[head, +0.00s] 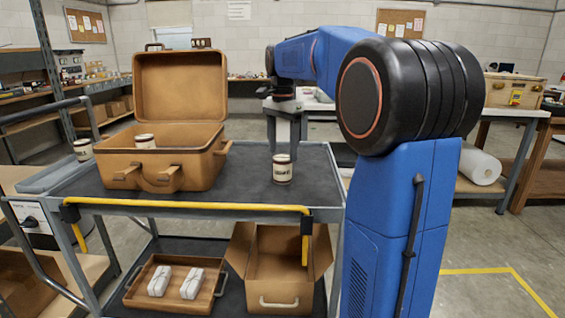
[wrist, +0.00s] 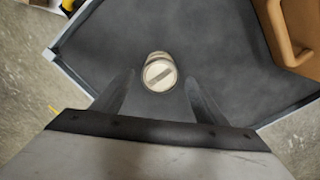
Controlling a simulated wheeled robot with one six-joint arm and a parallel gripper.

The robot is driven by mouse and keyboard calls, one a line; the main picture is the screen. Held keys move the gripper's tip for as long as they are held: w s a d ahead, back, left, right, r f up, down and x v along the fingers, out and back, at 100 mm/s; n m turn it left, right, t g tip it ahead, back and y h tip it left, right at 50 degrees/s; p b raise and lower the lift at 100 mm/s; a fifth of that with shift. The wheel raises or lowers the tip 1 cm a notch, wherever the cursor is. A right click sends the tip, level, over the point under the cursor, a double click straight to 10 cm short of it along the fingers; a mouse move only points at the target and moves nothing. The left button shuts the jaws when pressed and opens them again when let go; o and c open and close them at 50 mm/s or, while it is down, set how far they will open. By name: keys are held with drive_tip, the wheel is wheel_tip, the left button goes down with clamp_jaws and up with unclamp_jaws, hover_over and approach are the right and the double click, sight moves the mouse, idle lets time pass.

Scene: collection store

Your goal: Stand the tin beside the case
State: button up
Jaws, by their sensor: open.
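A small cream tin (head: 282,169) with a dark label band stands upright on the cart's top deck, right of the case and apart from it. My gripper (head: 287,143) is open, pointing down above and just behind this tin. In the wrist view the tin's round lid (wrist: 160,74) lies between my spread fingertips (wrist: 160,86), with nothing held. The tan case (head: 180,105) stands open, lid raised at the back; its edge and handle show in the wrist view (wrist: 287,35). A similar tin (head: 146,142) is in the case, its lower part hidden. Another tin (head: 83,149) stands left of the case.
The cart's dark top deck (head: 245,190) is clear around the right tin. A yellow handle bar (head: 185,205) runs along its front edge. The lower shelf holds a tray (head: 215,285) with two white packets and an open box (head: 277,262).

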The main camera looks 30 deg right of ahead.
drive_tip(key=shift+r, duration=2.15)
